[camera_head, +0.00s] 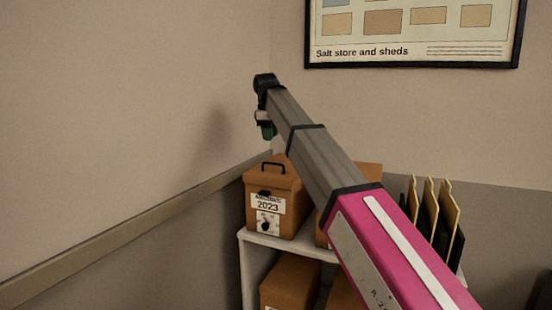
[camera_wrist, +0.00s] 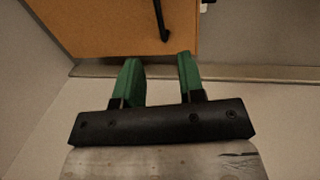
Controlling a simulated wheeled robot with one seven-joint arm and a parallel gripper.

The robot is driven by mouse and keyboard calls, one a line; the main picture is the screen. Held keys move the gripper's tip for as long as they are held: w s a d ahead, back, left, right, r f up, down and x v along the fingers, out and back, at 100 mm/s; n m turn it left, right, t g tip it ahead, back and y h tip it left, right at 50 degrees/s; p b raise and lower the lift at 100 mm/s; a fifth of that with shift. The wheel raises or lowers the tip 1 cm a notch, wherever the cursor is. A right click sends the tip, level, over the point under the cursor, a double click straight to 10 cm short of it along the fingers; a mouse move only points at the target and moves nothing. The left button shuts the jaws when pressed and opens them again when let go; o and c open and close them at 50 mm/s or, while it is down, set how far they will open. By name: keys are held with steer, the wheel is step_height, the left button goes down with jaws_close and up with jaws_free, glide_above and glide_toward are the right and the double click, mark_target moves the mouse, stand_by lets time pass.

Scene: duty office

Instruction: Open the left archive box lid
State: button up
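The fingertips show near the lid's edge, short of the handle. In the head view my gripper (camera_head: 266,128) is above the box, partly hidden by my wrist.
A second brown box (camera_head: 367,174) stands to the right, mostly hidden behind my arm. Upright folders (camera_head: 433,210) stand further right. More brown boxes (camera_head: 288,282) sit on the shelf below. The wall lies close at the left and behind; a framed poster (camera_head: 415,30) hangs above.

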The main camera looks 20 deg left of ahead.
mark_target(273, 164)
steer(key=f, duration=0.3)
steer(key=w+f, duration=0.1)
steer(key=f, duration=0.3)
steer(key=w+f, duration=0.1)
steer(key=f, duration=0.2)
steer(key=shift+d+f, duration=0.1)
steer(key=shift+f, duration=0.1)
steer(key=shift+w, duration=0.1)
jaws_close()
